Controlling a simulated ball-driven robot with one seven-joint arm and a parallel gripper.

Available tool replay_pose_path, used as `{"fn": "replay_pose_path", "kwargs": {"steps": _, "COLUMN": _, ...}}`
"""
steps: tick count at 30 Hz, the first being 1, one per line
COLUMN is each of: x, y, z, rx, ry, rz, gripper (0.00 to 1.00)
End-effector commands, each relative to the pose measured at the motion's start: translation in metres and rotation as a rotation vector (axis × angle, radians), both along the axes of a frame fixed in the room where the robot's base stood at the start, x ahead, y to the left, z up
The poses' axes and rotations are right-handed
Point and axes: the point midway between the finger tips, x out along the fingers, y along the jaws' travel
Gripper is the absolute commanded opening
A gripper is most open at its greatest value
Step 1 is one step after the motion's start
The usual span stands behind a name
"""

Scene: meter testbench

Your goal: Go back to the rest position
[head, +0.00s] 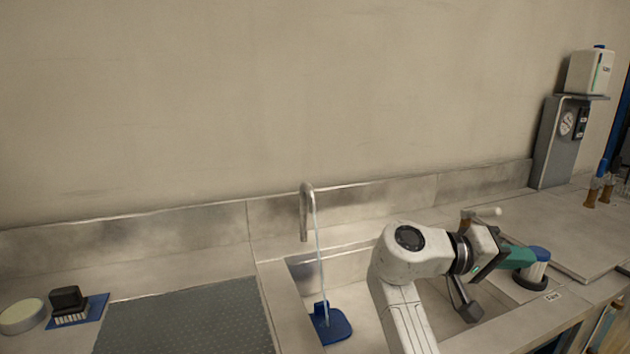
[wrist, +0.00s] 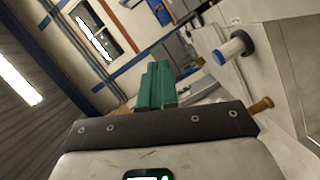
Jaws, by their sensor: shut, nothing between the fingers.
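My gripper (head: 522,258) has teal fingers and reaches to the right over the right side of the sink in the head view. In the wrist view the fingers (wrist: 157,85) are closed together, with nothing held between them. A white cylinder with a blue cap (head: 540,254) stands in a dark ring just past the fingertips in the head view. In the wrist view the blue-capped cylinder (wrist: 235,48) lies to the right, apart from the fingers. My white arm rises in front of the sink and hides part of it.
A steel faucet (head: 306,210) arches over the sink, with a thin pale blue line down to a blue piece (head: 331,326). A grey mat (head: 185,322), a brush (head: 68,303) and a round white dish (head: 22,316) lie left. A gauge post (head: 558,140) stands back right.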

Motion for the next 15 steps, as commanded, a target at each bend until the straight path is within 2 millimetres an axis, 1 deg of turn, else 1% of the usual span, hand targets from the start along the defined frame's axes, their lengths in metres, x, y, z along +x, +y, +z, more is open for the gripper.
{"fn": "replay_pose_path", "kwargs": {"steps": 1, "x": -0.003, "y": -0.002, "z": -0.007, "rx": 0.014, "ry": 0.006, "rz": 0.002, "gripper": 0.0}}
{"fn": "replay_pose_path", "kwargs": {"steps": 8, "x": -0.014, "y": -0.009, "z": -0.041, "rx": 0.088, "ry": 0.025, "rz": 0.023, "gripper": 0.0}}
{"fn": "replay_pose_path", "kwargs": {"steps": 11, "x": -0.021, "y": -0.013, "z": -0.06, "rx": 0.133, "ry": 0.036, "rz": 0.034, "gripper": 0.0}}
{"fn": "replay_pose_path", "kwargs": {"steps": 14, "x": -0.031, "y": -0.018, "z": -0.084, "rx": 0.189, "ry": 0.05, "rz": 0.048, "gripper": 0.0}}
{"fn": "replay_pose_path", "kwargs": {"steps": 15, "x": -0.036, "y": -0.019, "z": -0.095, "rx": 0.214, "ry": 0.057, "rz": 0.054, "gripper": 0.0}}
